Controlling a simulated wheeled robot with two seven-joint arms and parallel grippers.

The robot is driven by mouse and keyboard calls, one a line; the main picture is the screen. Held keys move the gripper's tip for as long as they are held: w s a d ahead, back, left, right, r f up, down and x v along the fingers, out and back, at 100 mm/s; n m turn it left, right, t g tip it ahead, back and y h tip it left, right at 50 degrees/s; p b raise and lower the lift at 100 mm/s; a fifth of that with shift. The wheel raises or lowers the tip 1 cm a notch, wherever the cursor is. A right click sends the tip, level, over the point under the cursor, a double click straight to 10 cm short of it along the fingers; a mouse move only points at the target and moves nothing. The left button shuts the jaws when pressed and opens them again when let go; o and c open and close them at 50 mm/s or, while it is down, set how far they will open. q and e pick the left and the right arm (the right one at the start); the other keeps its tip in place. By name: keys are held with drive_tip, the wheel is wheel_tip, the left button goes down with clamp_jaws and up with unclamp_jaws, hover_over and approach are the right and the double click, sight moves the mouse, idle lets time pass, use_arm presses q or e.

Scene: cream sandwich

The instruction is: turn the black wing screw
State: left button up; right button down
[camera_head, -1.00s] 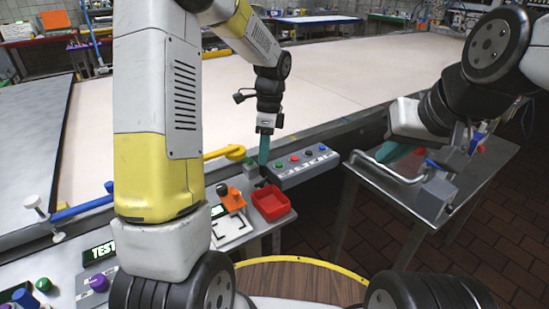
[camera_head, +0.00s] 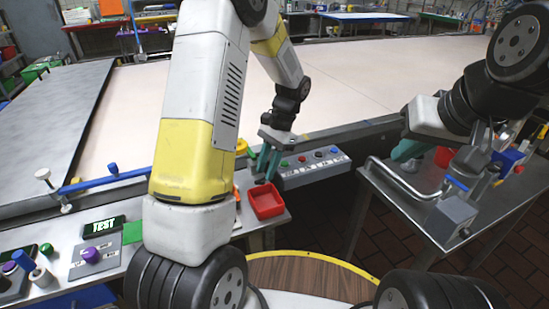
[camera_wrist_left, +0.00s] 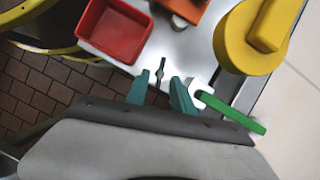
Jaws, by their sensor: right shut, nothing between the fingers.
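The black wing screw (camera_wrist_left: 161,70) shows in the left wrist view as a small dark upright shape just ahead of my left gripper (camera_wrist_left: 162,82). It lies between the lines of the two teal fingertips, with a gap visible on either side. In the head view my left gripper (camera_head: 268,163) is open and points down at the bench beside the red tray; the screw is mostly hidden there by the fingers. My right gripper (camera_head: 408,150) is at the right, over the metal side table, with its teal fingers shut and empty.
A red tray (camera_head: 267,202) stands right beside the left gripper; it also shows in the wrist view (camera_wrist_left: 92,18). A button box (camera_head: 313,172) is just behind. A yellow part (camera_wrist_left: 232,50) and a green lever (camera_wrist_left: 235,111) are close to the right finger. A metal side table (camera_head: 410,195) stands right.

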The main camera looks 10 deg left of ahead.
use_arm(q)
drive_tip(key=shift+s+a+f, duration=0.15)
drive_tip(key=shift+s+f, duration=0.05)
drive_tip(key=shift+f, duration=0.3)
drive_tip(key=shift+c, duration=0.4)
clamp_jaws()
